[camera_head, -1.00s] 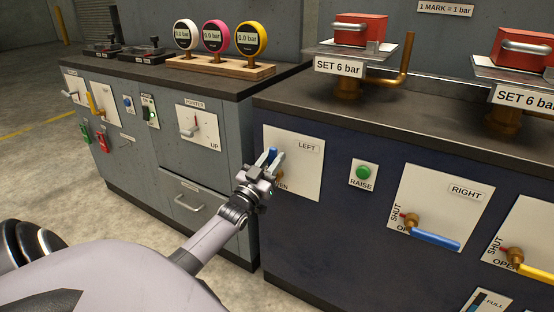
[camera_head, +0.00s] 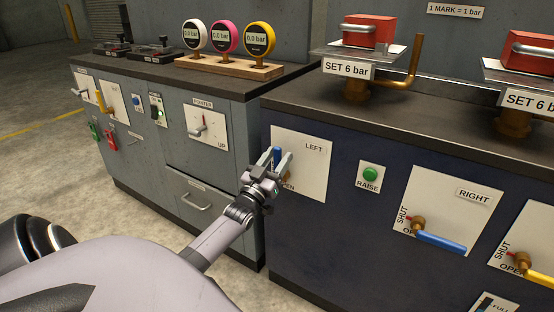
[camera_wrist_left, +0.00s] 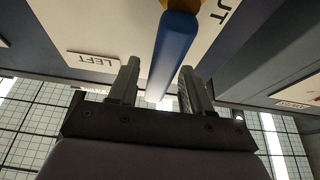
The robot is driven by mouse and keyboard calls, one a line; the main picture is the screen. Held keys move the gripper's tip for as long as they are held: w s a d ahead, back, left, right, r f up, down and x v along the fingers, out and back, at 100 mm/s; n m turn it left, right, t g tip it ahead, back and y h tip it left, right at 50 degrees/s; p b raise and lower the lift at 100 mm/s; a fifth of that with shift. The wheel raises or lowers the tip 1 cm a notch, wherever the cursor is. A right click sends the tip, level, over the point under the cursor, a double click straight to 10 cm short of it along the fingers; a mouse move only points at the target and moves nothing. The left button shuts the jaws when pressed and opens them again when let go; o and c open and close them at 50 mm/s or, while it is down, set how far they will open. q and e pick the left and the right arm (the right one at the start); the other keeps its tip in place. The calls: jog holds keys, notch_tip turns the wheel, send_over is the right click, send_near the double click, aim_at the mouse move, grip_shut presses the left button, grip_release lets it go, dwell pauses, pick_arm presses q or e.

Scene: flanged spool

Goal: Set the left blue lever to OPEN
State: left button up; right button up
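The left blue lever (camera_head: 277,153) is on the white panel (camera_head: 313,178) marked LEFT and stands roughly upright. OPEN shows partly at the panel's lower left; the lever's pivot is mostly hidden behind my gripper. My left gripper (camera_head: 276,160) is at the lever, with one finger on each side. In the left wrist view the blue lever (camera_wrist_left: 173,50) reaches between the two fingers of the gripper (camera_wrist_left: 158,84), with gaps beside it. The fingers are open and not closed on it. My right gripper is not in view.
A green RAISE button (camera_head: 370,173) is right of the LEFT panel. Farther right, another blue lever (camera_head: 440,243) on the RIGHT panel and a yellow lever (camera_head: 538,276) stick out. The grey cabinet (camera_head: 180,170) stands to the left. Gauges (camera_head: 227,39) stand on its top.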

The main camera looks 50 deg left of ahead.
aim_at(275, 161)
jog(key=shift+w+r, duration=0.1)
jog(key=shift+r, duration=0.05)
pick_arm(q)
jog(key=shift+s+d+f, duration=0.1)
jog(key=shift+s, duration=0.15)
jog(key=p+v, duration=0.1)
jog(key=v, duration=0.4)
jog(key=shift+s, duration=0.15)
jog(key=shift+s+d+f, duration=0.15)
jog(key=shift+s+f, duration=0.15)
jog(key=shift+s, duration=0.3)
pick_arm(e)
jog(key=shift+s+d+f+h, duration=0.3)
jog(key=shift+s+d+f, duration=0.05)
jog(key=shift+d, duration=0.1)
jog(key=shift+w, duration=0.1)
